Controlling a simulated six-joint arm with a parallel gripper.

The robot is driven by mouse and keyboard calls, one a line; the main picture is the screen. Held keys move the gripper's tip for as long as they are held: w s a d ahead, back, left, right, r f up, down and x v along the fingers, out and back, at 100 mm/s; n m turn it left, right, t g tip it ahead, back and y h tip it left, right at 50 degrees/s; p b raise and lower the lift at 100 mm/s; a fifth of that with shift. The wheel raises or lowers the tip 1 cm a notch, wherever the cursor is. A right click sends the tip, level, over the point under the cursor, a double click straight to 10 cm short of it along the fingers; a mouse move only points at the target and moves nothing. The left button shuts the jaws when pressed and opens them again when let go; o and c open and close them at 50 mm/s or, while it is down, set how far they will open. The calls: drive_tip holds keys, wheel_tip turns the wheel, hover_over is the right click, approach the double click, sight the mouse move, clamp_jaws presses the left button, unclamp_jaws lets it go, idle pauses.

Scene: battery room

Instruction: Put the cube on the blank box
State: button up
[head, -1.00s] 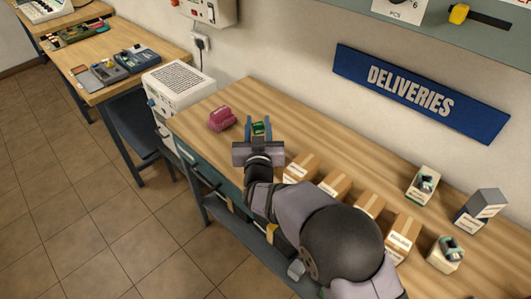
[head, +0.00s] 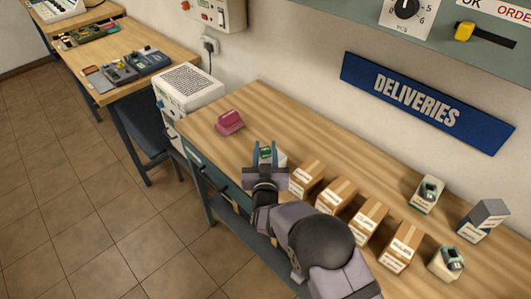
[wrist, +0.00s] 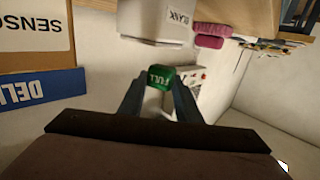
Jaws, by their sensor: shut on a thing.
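The green cube (wrist: 160,77), marked FULL, is between the fingertips of my gripper (wrist: 160,90) in the wrist view. In the head view my gripper (head: 266,154) is over the bench and shut on the cube (head: 265,153). The white box labelled BLANK (wrist: 150,20) stands just beyond the cube in the wrist view, which sees the scene upside down. In the head view this blank box (head: 280,159) is mostly hidden behind my gripper. I cannot tell whether the cube touches it.
Several cardboard boxes (head: 337,195) stand in a row to the right of my gripper. A pink object (head: 229,122) lies to its left. White and grey boxes with devices (head: 427,194) stand at the right. The bench (head: 218,155) is clear around the pink object.

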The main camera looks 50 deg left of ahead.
drive_tip(key=shift+f, duration=1.1)
drive_tip(key=shift+f, duration=0.2)
drive_tip(key=o, duration=1)
drive_tip(key=shift+r, duration=0.2)
drive_tip(key=b+v, duration=0.2)
drive_tip(key=v, duration=1)
drive_tip(key=shift+b, duration=0.3)
drive_tip(key=shift+w, duration=0.1)
